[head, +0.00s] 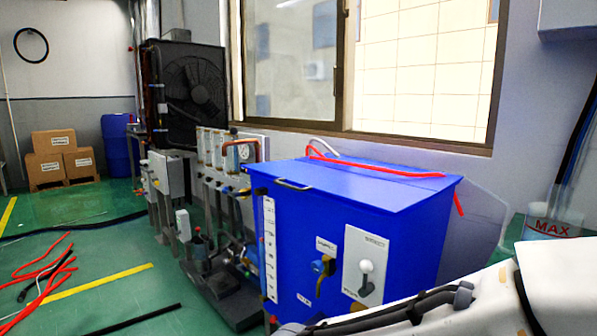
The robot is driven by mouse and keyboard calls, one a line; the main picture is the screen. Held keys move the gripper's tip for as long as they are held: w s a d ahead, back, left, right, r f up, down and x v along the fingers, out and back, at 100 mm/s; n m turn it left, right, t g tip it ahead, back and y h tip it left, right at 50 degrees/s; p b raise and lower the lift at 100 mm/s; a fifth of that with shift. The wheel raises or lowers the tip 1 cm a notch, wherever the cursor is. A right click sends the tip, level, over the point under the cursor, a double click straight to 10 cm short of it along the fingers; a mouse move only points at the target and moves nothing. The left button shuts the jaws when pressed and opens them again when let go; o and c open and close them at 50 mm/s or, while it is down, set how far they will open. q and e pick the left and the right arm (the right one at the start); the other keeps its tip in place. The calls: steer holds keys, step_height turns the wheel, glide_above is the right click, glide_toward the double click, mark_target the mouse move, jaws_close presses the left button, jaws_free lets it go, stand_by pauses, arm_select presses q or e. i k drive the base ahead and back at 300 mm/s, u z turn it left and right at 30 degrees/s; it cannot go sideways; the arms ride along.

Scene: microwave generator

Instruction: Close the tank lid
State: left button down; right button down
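The blue tank (315,240) stands on the floor right of the middle. Its blue lid (365,183) lies across the top and looks flat or nearly so; I cannot tell whether a small gap is left at its edge. A dark handle (293,185) sits at the lid's front left. A red hose (375,171) lies over the rear of the lid and hangs down at the right. Neither gripper is in view. A white arm link of mine fills the lower right corner and hides the floor there.
Pipes with a round gauge (242,151) stand left of the tank. A radiator with a fan (190,85) is behind them. Cardboard boxes (62,157) and a blue barrel (117,145) are far left. Red hoses (40,275) lie on the green floor. A window wall closes the back.

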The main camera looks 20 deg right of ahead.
mark_target(389, 197)
steer(key=z, duration=1.3)
steer(key=i, duration=0.85)
steer(key=u, duration=1.85)
steer(key=i, duration=0.5)
steer(key=u, duration=0.05)
